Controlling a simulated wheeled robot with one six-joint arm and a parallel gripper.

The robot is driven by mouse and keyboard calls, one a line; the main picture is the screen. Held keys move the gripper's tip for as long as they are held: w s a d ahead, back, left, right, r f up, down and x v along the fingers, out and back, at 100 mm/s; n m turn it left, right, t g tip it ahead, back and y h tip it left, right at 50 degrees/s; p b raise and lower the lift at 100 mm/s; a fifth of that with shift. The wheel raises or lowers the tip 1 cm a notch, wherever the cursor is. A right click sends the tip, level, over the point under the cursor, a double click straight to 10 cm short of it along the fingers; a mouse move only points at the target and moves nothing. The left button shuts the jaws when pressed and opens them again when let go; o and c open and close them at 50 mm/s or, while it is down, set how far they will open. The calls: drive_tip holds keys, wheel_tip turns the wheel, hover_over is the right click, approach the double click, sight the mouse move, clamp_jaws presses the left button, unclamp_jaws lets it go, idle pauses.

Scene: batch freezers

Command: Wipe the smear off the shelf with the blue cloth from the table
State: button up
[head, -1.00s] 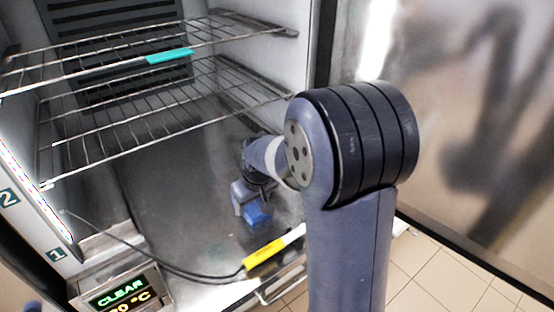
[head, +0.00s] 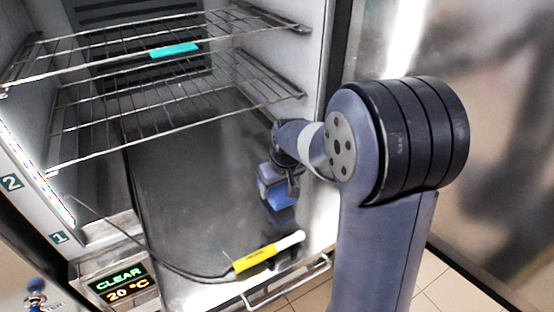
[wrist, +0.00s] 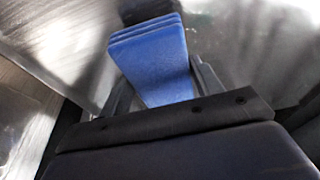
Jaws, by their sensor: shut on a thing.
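The blue cloth (wrist: 155,62) is folded in layers and held between the two fingers of my gripper (wrist: 155,85) in the wrist view. In the head view my gripper (head: 282,183) is low inside the freezer at the right, with the cloth (head: 281,198) below it, over the grey metal floor shelf (head: 190,185). I cannot tell whether the cloth touches the metal. I cannot clearly make out the smear; a faint dark greenish patch (wrist: 200,18) shows just beyond the cloth in the wrist view.
A yellow and white probe (head: 262,255) with a black cable lies near the front edge. Wire racks (head: 170,115) hang above on the left, one bearing a teal strip (head: 174,50). A display (head: 120,285) reads CLEAR, 20 °C. The freezer's right wall is close to my arm.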

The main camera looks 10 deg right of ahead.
drive_tip(key=shift+s+a+r+p, duration=0.1)
drive_tip(key=shift+s+r+p, duration=0.25)
drive_tip(key=shift+r, duration=0.35)
drive_tip(key=shift+w+r+p, duration=0.25)
drive_tip(key=shift+r+p, duration=0.25)
drive_tip(key=shift+r, duration=0.15)
drive_tip(key=shift+w+a+r+p, duration=0.1)
drive_tip(key=shift+a+r+p, duration=0.1)
drive_tip(key=shift+r+p, duration=0.8)
drive_tip(key=shift+w+r, duration=0.15)
drive_tip(key=shift+r, duration=0.4)
drive_tip(key=shift+d+f, duration=0.1)
